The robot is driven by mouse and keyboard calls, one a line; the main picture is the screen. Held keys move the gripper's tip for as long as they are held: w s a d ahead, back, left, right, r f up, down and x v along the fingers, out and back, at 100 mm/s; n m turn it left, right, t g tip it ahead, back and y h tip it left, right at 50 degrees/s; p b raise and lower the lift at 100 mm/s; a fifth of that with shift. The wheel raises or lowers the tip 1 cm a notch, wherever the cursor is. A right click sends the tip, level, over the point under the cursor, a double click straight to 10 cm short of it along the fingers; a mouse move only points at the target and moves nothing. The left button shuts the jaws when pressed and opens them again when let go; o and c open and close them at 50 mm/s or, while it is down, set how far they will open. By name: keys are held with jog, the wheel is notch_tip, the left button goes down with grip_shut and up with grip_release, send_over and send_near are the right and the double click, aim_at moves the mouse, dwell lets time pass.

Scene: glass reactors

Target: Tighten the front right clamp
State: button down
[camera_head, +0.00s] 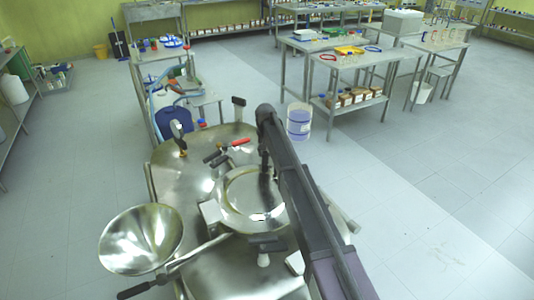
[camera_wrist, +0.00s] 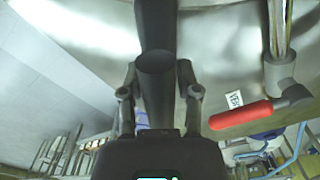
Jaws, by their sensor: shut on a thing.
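In the wrist view, my gripper (camera_wrist: 158,92) is shut on a dark clamp handle (camera_wrist: 156,30), a thick bar that runs up between the two fingers. The rest of this clamp is not clear in that view. In the head view, my arm crosses the right side of the steel reactor lid (camera_head: 205,185) and hides much of that side, so the held clamp cannot be made out there. Another dark-handled clamp (camera_head: 266,245) sits at the near edge of the round hatch (camera_head: 232,212). A further dark-topped clamp (camera_head: 238,103) stands at the far edge of the lid.
A red valve handle (camera_wrist: 240,115) lies right of my gripper in the wrist view and shows on the lid in the head view (camera_head: 235,144). A steel funnel (camera_head: 140,238) is at the left.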

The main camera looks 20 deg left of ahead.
jog(key=shift+w+a+m, duration=0.15)
jog(key=shift+a+m, duration=0.05)
jog(key=shift+m, duration=1.4)
jog(key=c, duration=0.6)
grip_release()
jog(key=shift+d, duration=0.15)
jog(key=shift+r, duration=0.1)
